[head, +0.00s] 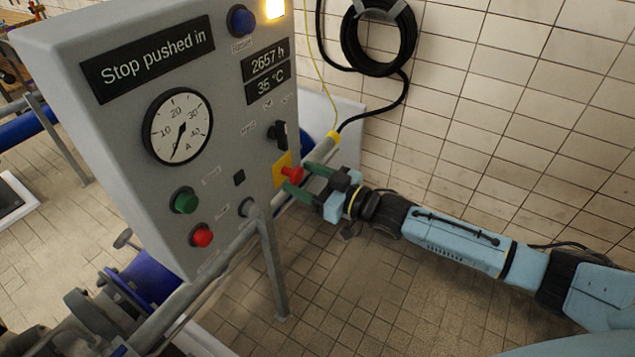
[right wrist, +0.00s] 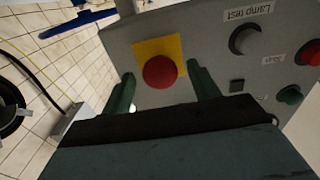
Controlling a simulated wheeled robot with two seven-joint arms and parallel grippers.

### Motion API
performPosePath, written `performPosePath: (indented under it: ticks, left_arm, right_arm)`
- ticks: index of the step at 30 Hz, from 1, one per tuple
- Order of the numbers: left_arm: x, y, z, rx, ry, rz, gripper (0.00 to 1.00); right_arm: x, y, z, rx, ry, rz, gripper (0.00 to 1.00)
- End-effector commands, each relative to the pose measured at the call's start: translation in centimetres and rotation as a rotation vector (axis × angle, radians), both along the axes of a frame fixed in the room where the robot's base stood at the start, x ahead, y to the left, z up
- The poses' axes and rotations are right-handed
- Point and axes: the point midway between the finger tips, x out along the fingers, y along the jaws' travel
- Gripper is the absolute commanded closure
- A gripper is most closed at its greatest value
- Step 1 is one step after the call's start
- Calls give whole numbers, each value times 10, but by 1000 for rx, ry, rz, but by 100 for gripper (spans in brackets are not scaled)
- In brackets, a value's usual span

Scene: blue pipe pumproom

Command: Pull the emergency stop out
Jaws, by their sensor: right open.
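The emergency stop is a red mushroom button (head: 292,174) on a yellow plate (head: 281,168), low on the right side of the grey control box front. In the right wrist view the red button (right wrist: 160,72) sits on its yellow square between the two green fingers. My right gripper (head: 306,183) is open, its fingers to either side of the button and pointing at the panel; I cannot tell whether they touch it. The box's display (head: 147,59) reads "Stop pushed in". My left gripper is out of view.
The grey box (head: 120,150) also carries a gauge (head: 177,127), a green button (head: 186,200), a red button (head: 202,236), a black switch (head: 278,134) and a blue lamp (head: 240,20). A grey pipe frame (head: 268,255) stands below. A black hose coil (head: 379,38) hangs on the tiled wall.

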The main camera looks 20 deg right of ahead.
Motion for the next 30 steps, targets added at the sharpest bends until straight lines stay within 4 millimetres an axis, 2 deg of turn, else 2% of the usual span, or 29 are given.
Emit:
performPosePath:
  ticks: [5, 18, 24, 30]
  left_arm:
    - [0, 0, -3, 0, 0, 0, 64]
    - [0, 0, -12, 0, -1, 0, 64]
    - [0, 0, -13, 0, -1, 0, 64]
    - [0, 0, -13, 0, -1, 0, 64]
  right_arm:
    - [-17, -14, -2, -2, 3, -1, 39]
    - [-84, -65, -2, -4, 5, 0, 39]
    - [-100, -78, -2, -2, 4, -1, 39]
    - [-105, -82, 0, -2, 1, 0, 39]
